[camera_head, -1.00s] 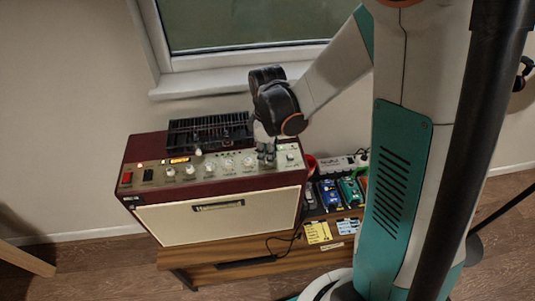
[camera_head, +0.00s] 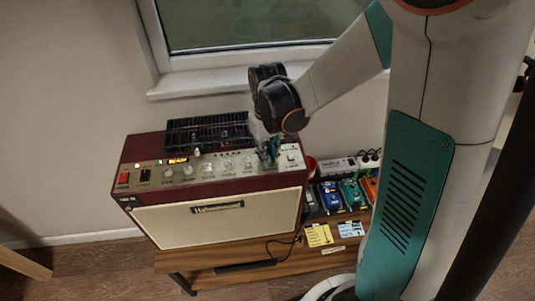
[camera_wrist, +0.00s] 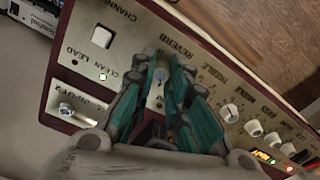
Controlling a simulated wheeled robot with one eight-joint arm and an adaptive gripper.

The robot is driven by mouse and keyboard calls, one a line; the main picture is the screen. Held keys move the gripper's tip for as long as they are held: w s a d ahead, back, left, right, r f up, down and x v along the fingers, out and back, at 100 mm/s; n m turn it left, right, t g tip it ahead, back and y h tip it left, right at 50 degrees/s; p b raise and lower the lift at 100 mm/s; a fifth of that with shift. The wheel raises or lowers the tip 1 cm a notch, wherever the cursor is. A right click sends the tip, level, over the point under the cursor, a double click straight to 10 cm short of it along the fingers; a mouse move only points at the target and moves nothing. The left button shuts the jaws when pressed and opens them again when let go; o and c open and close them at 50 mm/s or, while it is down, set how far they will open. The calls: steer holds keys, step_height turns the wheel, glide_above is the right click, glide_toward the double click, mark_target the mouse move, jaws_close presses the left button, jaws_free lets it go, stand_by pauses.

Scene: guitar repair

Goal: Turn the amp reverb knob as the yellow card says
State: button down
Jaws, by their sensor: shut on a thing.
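The amp (camera_head: 140,226) is dark red with a cream front and stands on a wooden bench. My gripper (camera_head: 268,160) points down at the right part of its control panel. In the wrist view, my gripper (camera_wrist: 160,75) has its teal fingers on both sides of the reverb knob (camera_wrist: 156,92), beside the printed word REVERB. It is shut on this knob. The fingers hide much of the knob, so I cannot read its setting. The yellow card (camera_head: 319,235) lies on the bench right of the amp; its writing is too small to read.
More knobs (camera_wrist: 229,112) line the panel beside my gripper. A white switch (camera_wrist: 102,36) and an input jack (camera_wrist: 66,109) are on the other side. Blue (camera_head: 331,197) and teal (camera_head: 352,193) pedals and a pale blue card (camera_head: 350,229) are right of the amp.

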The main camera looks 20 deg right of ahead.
steer(key=shift+m, duration=0.5)
steer(key=c, duration=1.5)
jaws_free()
step_height(320, 180, up, 12)
steer(key=shift+r, duration=0.1)
steer(key=shift+s, duration=0.1)
steer(key=shift+s+f+m+t+b, duration=0.15)
steer(key=shift+s+t+b, duration=0.85)
steer(key=shift+s, duration=1.25)
steer(key=shift+s+f+m+t+b, duration=0.15)
steer(key=shift+s+t+b, duration=0.4)
steer(key=shift+s+t, duration=1.25)
steer(key=shift+s+f+t+b, duration=0.2)
steer(key=shift+s+t+b, duration=0.6)
steer(key=shift+s, duration=1.85)
